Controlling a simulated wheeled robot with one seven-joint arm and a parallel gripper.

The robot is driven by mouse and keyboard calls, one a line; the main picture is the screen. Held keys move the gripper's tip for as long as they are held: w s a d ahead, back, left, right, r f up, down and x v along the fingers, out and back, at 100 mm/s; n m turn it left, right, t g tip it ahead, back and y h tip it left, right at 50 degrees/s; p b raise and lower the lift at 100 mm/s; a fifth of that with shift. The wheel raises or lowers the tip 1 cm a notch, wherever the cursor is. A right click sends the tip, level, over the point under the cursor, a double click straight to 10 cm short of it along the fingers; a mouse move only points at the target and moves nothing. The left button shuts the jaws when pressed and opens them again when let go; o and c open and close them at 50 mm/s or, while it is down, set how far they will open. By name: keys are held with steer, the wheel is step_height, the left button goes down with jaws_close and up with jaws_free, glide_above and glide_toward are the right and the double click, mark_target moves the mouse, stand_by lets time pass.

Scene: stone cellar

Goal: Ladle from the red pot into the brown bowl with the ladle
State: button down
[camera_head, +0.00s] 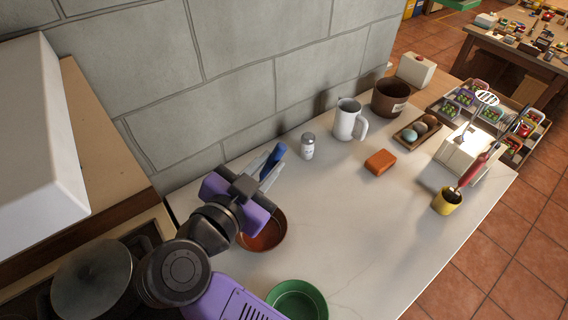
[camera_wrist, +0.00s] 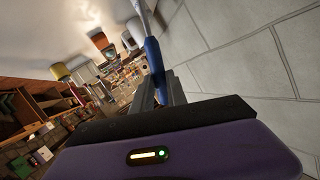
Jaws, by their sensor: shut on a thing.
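My gripper (camera_head: 264,172) is shut on the blue handle of the ladle (camera_head: 273,160), above the left part of the counter near the wall. In the wrist view the blue handle (camera_wrist: 154,60) rises between the fingers and a pale shaft runs past the top edge; the ladle's head is out of sight. A reddish-brown bowl (camera_head: 266,238) stands on the counter below my gripper, partly hidden by my arm. I cannot make out a clearly red pot; a grey lidded pot (camera_head: 92,278) shows at lower left beside my arm.
A green bowl (camera_head: 297,302) is at the counter's front. A white shaker (camera_head: 308,146), white jug (camera_head: 347,120), orange block (camera_head: 380,162), dark brown crock (camera_head: 387,98), egg tray (camera_head: 417,131) and yellow cup (camera_head: 445,202) stand farther right. The counter's middle is clear. The wall is close behind.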

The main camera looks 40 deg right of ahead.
steer(key=w+a+r+n+h, duration=0.3)
steer(key=w+a+r, duration=0.1)
steer(key=a, duration=0.2)
steer(key=shift+a+n+t+p, duration=0.15)
steer(key=shift+n+t+p, duration=0.15)
steer(key=shift+p, duration=0.1)
steer(key=shift+s, duration=0.1)
stand_by(1.1)
